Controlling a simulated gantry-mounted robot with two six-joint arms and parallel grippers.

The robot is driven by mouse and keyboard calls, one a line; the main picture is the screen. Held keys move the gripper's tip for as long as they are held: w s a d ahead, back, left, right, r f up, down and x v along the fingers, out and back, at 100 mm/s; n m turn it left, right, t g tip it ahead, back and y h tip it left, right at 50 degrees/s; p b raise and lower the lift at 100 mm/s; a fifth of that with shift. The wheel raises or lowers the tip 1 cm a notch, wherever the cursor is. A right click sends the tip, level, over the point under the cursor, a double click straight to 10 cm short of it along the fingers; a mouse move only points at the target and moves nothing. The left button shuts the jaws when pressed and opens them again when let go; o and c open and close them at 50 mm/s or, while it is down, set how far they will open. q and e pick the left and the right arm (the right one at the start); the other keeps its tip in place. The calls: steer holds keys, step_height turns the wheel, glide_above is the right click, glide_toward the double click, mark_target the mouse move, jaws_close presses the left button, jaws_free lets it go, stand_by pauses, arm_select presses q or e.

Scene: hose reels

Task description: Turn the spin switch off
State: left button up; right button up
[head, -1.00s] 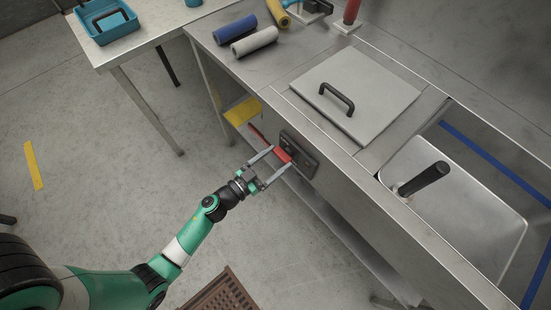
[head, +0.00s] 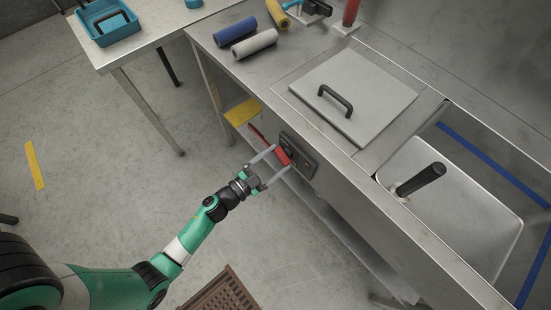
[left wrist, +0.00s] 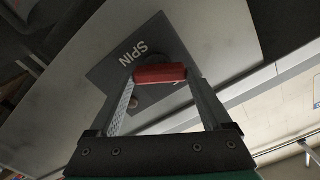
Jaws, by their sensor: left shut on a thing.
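The spin switch's red handle (head: 282,157) is on a dark panel (head: 306,161) on the front of the steel counter. In the left wrist view the red handle (left wrist: 160,74) lies roughly level across the picture, and the panel (left wrist: 112,70) reads SPIN. My left gripper (head: 283,158) is shut on the red handle, with one finger at each end of it; the fingers also show in the left wrist view (left wrist: 160,78). The panel's other markings are mostly hidden behind the handle and fingers. My right gripper is not in view.
The counter top above holds a grey lid (head: 375,85) with a black handle, and a steel basin (head: 480,215) to its right. Blue (head: 236,30) and grey (head: 254,43) rolls lie at the back. A brown crate (head: 225,296) stands on the floor. The floor left of the counter is mostly clear.

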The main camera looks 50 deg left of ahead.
arm_select(q)
steer(key=m, duration=0.5)
steer(key=shift+d+m, duration=0.1)
steer(key=shift+m, duration=0.2)
steer(key=m, duration=0.6)
steer(key=shift+d+b, duration=0.1)
steer(key=shift+b, duration=0.3)
steer(key=shift+m, duration=0.3)
steer(key=o, duration=1.2)
steer(key=shift+c, duration=0.2)
steer(key=shift+s, duration=0.1)
